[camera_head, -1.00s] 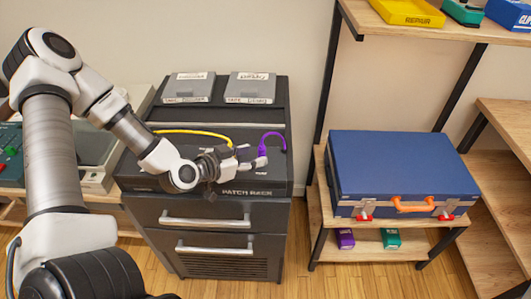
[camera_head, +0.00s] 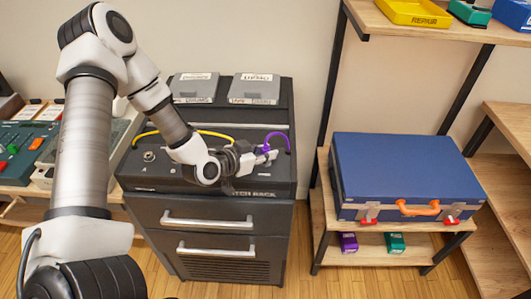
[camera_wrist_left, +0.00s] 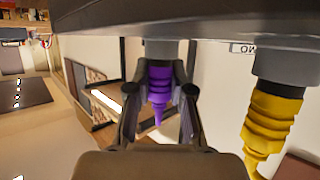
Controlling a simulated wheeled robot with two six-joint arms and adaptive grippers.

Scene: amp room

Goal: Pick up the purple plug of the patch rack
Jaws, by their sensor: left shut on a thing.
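The purple plug (camera_wrist_left: 159,88) sits under its socket on the patch rack in the left wrist view, between my two fingers. Its purple cable (camera_head: 279,137) arches up at the right of the rack top in the head view. My left gripper (camera_head: 268,153) is at the plug and shut on it, largely hiding it in the head view. The dark patch rack (camera_head: 150,184) stands below my arm. My right gripper is not in view.
A yellow plug (camera_wrist_left: 268,115) is beside the purple one, and its yellow cable (camera_head: 215,134) crosses the rack top. Two grey boxes (camera_head: 194,87) stand behind. A blue case (camera_head: 405,170) is on the shelf to the right.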

